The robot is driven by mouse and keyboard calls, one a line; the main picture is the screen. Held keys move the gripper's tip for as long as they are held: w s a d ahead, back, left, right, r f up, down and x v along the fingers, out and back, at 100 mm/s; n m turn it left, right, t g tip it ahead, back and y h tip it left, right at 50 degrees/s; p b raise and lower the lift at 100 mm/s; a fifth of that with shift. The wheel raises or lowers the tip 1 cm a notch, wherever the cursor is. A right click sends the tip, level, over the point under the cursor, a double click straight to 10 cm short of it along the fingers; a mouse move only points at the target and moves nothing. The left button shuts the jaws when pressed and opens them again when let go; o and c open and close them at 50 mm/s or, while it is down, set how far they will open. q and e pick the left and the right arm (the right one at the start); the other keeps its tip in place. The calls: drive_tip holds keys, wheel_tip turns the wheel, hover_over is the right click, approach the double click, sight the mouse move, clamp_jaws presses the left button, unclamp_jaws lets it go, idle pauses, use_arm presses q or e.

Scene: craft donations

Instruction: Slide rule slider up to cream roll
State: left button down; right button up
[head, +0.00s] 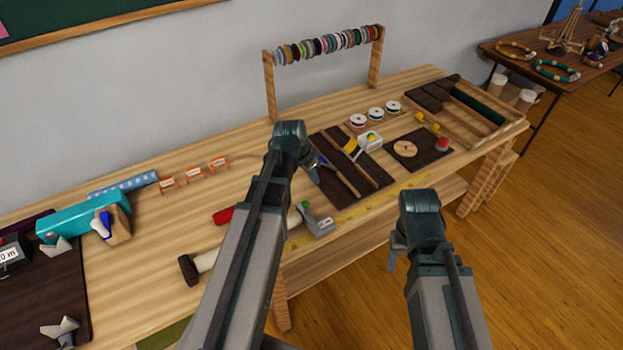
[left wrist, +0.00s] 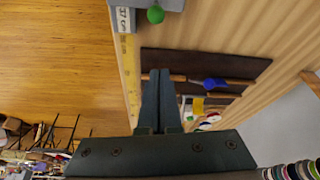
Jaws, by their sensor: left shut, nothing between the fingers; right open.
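The slider (head: 320,226) is a grey block with a green knob, sitting on the yellow rule (head: 375,207) along the table's front edge. In the left wrist view, the slider (left wrist: 172,4) is at the top edge, with a label that seems to read 37 cm. A cream roll (head: 206,260) lies to its left with a dark block at its left end; my left arm hides part of the space between. My left gripper (head: 315,175) is shut and empty above the dark tool mat, to the right of the slider and apart from it. My right gripper (head: 392,260) is open, in front of the table.
A dark mat (head: 327,189) with tools lies behind the rule. A red object (head: 223,215) is partly behind my left arm. A teal box (head: 82,217) stands at the left. Spools, a thread rack (head: 270,88) and a wooden tray (head: 520,123) are further back.

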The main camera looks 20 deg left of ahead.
use_arm(q)
wheel_tip(320, 180, down, 7)
drive_tip(key=s+b, duration=0.1)
drive_tip(key=b, duration=0.5)
drive_tip(key=shift+s+a+f, duration=0.15)
drive_tip(key=shift+a+f, duration=0.05)
drive_tip(key=shift+a, duration=0.15)
drive_tip(key=shift+s+a+f+b, duration=0.1)
drive_tip(key=shift+s+a+b, duration=0.25)
drive_tip(key=shift+s, duration=0.25)
